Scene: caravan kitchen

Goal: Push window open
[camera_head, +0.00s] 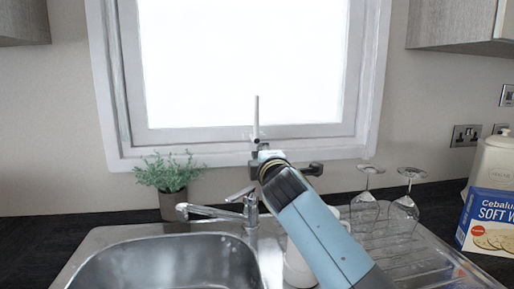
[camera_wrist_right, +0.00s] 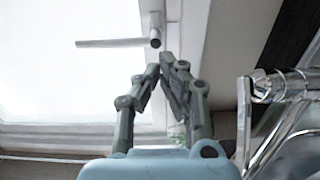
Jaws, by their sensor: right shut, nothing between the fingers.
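The window (camera_head: 245,60) has a pale frame and a bright pane and fills the upper middle of the head view. It looks shut in its frame. Its slim handle (camera_head: 256,115) stands upright at the bottom middle of the sash; it also shows in the wrist view (camera_wrist_right: 110,43). My right gripper (camera_head: 258,158) is raised just below the handle. In the right wrist view its fingers (camera_wrist_right: 167,62) are shut and empty, with the tips close to the handle's base. I cannot tell whether they touch it. My left gripper is not in view.
Below is a steel sink (camera_head: 170,262) with a tap (camera_head: 250,208). A potted plant (camera_head: 170,175) stands at the left. Upturned wine glasses (camera_head: 404,210) stand on the drainer at the right, beside a blue box (camera_head: 488,222) and a cream canister (camera_head: 492,160).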

